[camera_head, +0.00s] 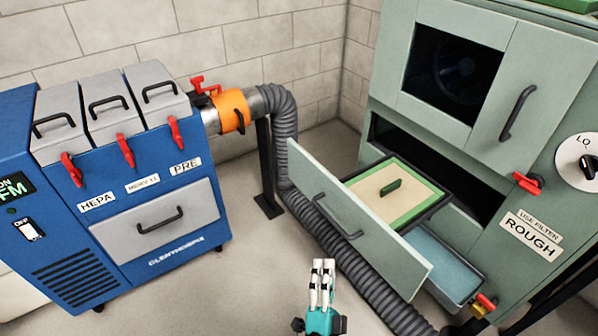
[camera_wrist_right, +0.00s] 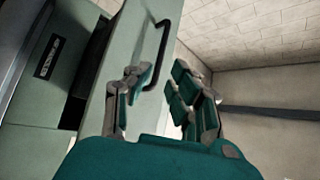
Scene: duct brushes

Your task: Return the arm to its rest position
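My right gripper (camera_head: 322,264) is at the bottom middle of the head view, over the floor in front of the pulled-out drawer (camera_head: 390,248). In the right wrist view its fingers (camera_wrist_right: 160,78) stand apart with nothing between them. The drawer's dark handle (camera_wrist_right: 163,48) shows beyond the fingertips; in the head view this handle (camera_head: 338,218) is above the gripper and apart from it. My left gripper is in neither view.
The open drawer of the green cabinet (camera_head: 545,95) holds a green-framed filter (camera_head: 372,197). A grey ribbed duct (camera_head: 330,235) runs to the floor under the drawer. A blue unit (camera_head: 60,225) stands left. Floor (camera_head: 215,285) left of my gripper is clear.

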